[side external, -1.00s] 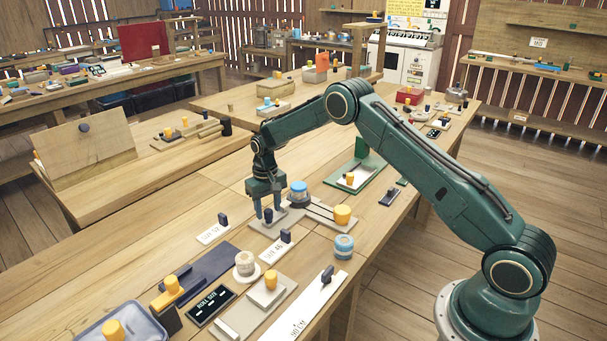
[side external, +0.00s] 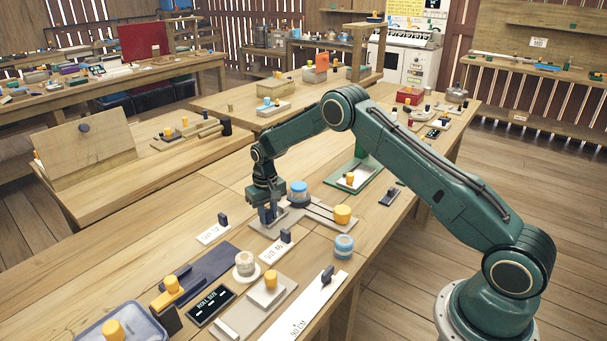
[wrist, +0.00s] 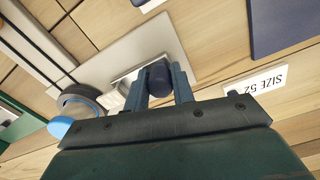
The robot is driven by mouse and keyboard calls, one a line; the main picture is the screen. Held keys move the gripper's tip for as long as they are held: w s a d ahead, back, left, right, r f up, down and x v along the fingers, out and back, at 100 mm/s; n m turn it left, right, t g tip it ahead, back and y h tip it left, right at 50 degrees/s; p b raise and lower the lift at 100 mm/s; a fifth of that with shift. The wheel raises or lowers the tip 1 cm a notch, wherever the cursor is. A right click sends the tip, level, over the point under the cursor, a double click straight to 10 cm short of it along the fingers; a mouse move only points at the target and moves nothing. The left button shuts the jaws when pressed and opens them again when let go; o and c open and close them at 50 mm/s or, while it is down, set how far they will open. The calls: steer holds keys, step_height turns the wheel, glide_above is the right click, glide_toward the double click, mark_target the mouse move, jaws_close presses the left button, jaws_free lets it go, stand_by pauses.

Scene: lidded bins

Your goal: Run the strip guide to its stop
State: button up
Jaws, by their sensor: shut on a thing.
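My gripper (side external: 269,214) is at the left end of a light grey fixture (side external: 291,218), which I take to be the strip guide. In the wrist view its two fingers (wrist: 163,88) are shut on a dark blue knob (wrist: 157,74), which stands on a pale plate. A long track (side external: 322,212) runs from there toward a yellow knob (side external: 342,214) at the right end. The fingers partly hide the dark knob in the side view.
A blue jar (side external: 344,245) stands near the fixture's right end. "SIZE" cards with dark knobs (side external: 276,247) lie in front, and one (wrist: 262,82) shows in the wrist view. A green stand (side external: 354,178) is behind. Bare table lies to the left.

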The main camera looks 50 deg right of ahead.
steer(key=shift+a, duration=0.6)
steer(key=o, duration=1)
steer(key=shift+r, duration=0.1)
steer(key=shift+r, duration=6.8)
steer(key=shift+r, duration=0.1)
